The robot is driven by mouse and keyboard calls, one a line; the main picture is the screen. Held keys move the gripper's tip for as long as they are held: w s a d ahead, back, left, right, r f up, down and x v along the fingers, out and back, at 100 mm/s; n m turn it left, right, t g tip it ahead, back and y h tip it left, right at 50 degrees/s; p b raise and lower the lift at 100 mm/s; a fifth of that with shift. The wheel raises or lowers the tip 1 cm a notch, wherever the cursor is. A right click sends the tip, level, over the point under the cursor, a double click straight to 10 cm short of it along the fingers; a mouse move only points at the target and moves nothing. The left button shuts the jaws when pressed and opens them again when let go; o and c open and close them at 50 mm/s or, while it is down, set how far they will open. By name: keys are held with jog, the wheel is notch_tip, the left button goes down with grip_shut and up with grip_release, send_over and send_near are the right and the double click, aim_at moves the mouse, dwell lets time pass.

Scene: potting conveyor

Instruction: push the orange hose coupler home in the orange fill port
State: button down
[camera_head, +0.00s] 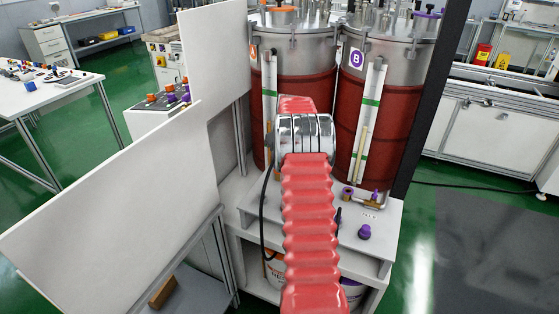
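Two tanks stand side by side ahead. The left tank (292,55) has an orange-topped fitting (284,10) on its lid, at the top edge of the picture. I cannot tell whether this fitting is the orange fill port, the hose coupler, or both together. The right tank (398,70) carries a purple badge marked B. My red ribbed arm with its silver bands rises up the middle and covers part of the left tank. My gripper is not visible, and neither is anything it may hold.
A white panel (215,50) stands left of the tanks, and another (115,220) is nearer at left. A dark post (432,100) rises at right. A purple fitting (364,232) sits on the white stand (385,225). Green floor is open at right.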

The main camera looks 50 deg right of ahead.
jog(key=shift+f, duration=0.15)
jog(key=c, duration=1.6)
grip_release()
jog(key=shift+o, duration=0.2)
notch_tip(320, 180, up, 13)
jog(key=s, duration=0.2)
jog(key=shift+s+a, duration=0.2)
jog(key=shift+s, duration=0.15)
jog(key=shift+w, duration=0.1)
